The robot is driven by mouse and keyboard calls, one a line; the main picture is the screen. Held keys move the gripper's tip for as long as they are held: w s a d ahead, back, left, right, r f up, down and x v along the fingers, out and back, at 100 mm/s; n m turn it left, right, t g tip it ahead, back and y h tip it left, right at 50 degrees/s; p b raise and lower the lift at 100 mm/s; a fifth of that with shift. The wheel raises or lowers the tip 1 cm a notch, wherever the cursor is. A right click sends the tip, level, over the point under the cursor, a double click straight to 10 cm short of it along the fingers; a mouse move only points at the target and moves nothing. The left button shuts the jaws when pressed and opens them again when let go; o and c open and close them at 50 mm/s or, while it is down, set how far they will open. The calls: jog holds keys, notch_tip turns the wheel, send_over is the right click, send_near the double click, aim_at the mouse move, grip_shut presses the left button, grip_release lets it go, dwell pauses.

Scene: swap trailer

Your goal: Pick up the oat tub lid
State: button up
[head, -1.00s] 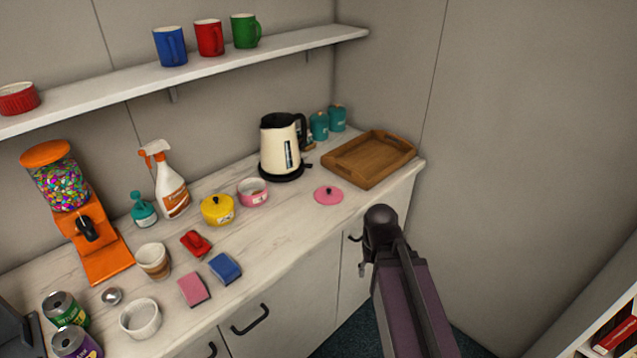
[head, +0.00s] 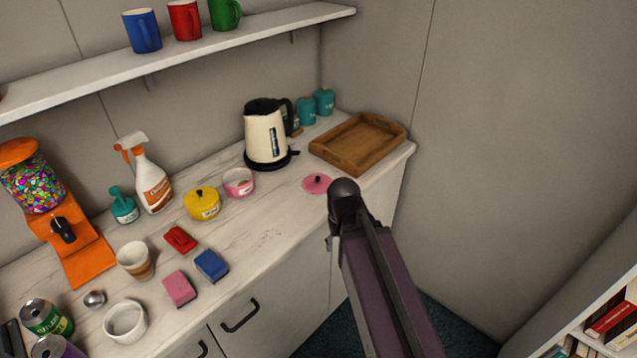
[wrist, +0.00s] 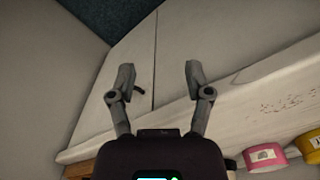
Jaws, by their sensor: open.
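A round pink lid (head: 316,185) with a small dark knob lies flat on the counter, between the kettle and the front edge. An open pink tub (head: 238,183) with a pale label stands to its left; I cannot read the label. My arm's end covers the right edge of the lid in the head view. My gripper (wrist: 160,76) is open and empty, its two fingers apart over the counter's front edge and cabinet front in the wrist view. The pink tub (wrist: 265,156) shows at lower right there; the lid does not show.
A yellow lidded tub (head: 202,203) stands left of the pink tub. The cream kettle (head: 265,137) is behind the lid, and a wooden tray (head: 385,158) sits at the right end. Sponges (head: 211,266) lie nearer the front.

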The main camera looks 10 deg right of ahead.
jog(key=w+r+n+p, duration=0.2)
jog(key=w+r+p, duration=0.2)
jog(key=w, duration=0.6)
jog(key=w+r+n+p, duration=0.2)
jog(key=w+r+p, duration=0.2)
jog(key=w, duration=0.5)
jog(key=w+r+n+p, duration=0.3)
jog(key=w+r+p, duration=0.2)
jog(key=w, duration=0.5)
jog(key=shift+w+a, duration=0.2)
jog(key=shift+w, duration=0.1)
jog(key=b, duration=0.9)
send_near(317, 174)
jog(key=s, duration=0.1)
jog(key=s+f, duration=0.1)
jog(key=s, duration=0.1)
jog(key=s+f, duration=0.1)
jog(key=shift+s+a, duration=0.25)
jog(key=shift+a, duration=0.05)
jog(key=shift+f, duration=0.1)
jog(key=f+b, duration=0.3)
jog(key=shift+s+a+f, duration=0.1)
jog(key=shift+s+f, duration=0.1)
jog(key=shift+s, duration=0.1)
jog(key=shift+f+b, duration=0.85)
jog(key=shift+b, duration=0.1)
grip_shut()
